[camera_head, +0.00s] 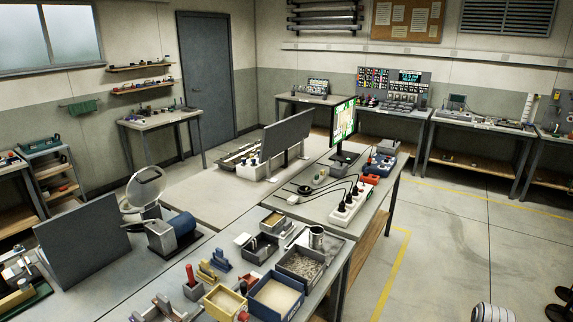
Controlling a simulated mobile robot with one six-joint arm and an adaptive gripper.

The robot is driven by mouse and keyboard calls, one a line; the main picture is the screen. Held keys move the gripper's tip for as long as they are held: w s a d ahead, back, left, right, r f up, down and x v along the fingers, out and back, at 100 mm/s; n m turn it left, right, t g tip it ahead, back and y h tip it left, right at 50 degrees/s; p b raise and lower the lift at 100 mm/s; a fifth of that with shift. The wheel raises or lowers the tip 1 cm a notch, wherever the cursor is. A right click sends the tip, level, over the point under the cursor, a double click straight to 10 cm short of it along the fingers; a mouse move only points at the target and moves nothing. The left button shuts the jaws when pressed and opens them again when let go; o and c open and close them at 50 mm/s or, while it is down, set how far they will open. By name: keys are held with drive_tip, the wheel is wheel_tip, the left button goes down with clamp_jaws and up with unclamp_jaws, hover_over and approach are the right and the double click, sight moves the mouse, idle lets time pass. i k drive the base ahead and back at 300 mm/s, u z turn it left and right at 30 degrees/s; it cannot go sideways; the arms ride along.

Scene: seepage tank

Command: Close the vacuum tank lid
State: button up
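The vacuum tank lid (147,186) is a round, pale disc with a light rim. It stands raised and tilted above the bench at the left, so the tank looks open. Below it is a grey body, which I take to be the tank (151,212), partly hidden by a unit with a blue cylinder (183,226). Two dark tips (562,302) at the bottom right edge may be my gripper, cut off by the frame. They are far from the lid, and I cannot tell whether they are open or shut.
A dark panel (82,245) stands left of the tank. Open bins (276,297) and small tools crowd the bench front. A power strip (351,205) and monitors (287,135) stand farther back. Floor with yellow lines (440,215) is clear at the right.

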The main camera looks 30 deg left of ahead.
sight(144, 188)
drive_tip(key=u, duration=0.05)
drive_tip(key=i, duration=2.1)
drive_tip(key=u, duration=2.75)
